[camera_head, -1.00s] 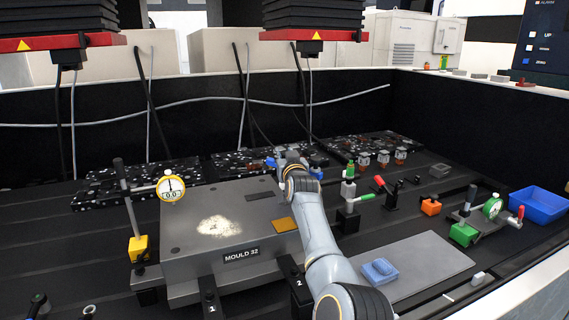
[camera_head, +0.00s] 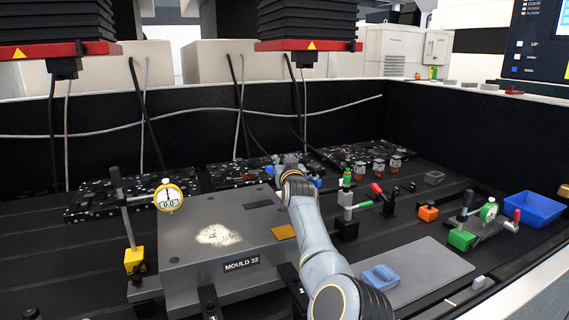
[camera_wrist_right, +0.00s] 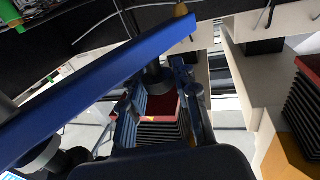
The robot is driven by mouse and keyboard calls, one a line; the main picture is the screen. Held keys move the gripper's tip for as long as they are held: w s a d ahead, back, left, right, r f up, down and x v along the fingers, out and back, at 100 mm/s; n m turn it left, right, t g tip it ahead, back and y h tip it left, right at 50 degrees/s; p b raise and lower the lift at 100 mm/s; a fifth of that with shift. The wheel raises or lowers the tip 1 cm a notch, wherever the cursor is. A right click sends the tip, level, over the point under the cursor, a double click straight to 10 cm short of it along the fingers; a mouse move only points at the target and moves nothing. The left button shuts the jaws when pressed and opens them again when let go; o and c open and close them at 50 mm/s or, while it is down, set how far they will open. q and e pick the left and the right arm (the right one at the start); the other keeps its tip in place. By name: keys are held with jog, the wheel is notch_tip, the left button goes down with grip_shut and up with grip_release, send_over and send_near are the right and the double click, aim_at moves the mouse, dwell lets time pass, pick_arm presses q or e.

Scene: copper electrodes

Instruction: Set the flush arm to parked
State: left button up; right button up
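In the head view my right gripper (camera_head: 288,162) is small, behind the mould, with blue pieces on both sides. My left gripper is out of view.
The grey mould block (camera_head: 190,267) stands in front, with a dial gauge (camera_head: 168,197) at its left. Clamps and green and red handles (camera_head: 362,206) stand to the right. A blue bin (camera_head: 533,208) and a grey plate (camera_head: 425,262) lie farther right. Red-based bellows (camera_head: 308,46) hang above.

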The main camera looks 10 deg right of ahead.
jog(key=o, duration=0.3)
jog(key=shift+a, duration=0.1)
jog(key=shift+w, duration=0.1)
jog(key=shift+f, duration=0.1)
jog(key=shift+s+d+f, duration=0.2)
jog(key=shift+s+d, duration=0.2)
jog(key=shift+s, duration=0.05)
jog(key=s+a, duration=0.1)
jog(key=s, duration=0.5)
jog(key=shift+s+r, duration=0.25)
jog(key=shift+s, duration=0.05)
